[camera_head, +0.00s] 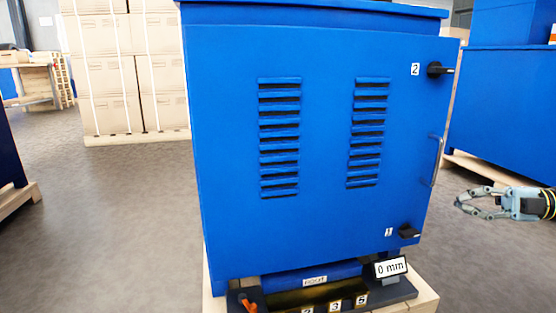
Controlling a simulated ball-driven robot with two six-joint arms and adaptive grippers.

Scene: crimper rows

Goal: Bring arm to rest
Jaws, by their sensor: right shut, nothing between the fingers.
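My right gripper (462,203) comes in from the right edge. Its fingers are shut with nothing between them, and it hangs in free air to the right of a large blue cabinet (320,220). It looks apart from the cabinet's door handle (436,160); the depth gap is hard to judge. My left gripper is not in view.
The cabinet has black knobs marked 2 (440,70) and 1 (408,232). Below are a "0 mm" display (391,268), numbered plates and an orange lever (248,303). Stacked boxes (112,90) and another blue cabinet (500,110) stand behind. Grey floor (110,200) lies open left.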

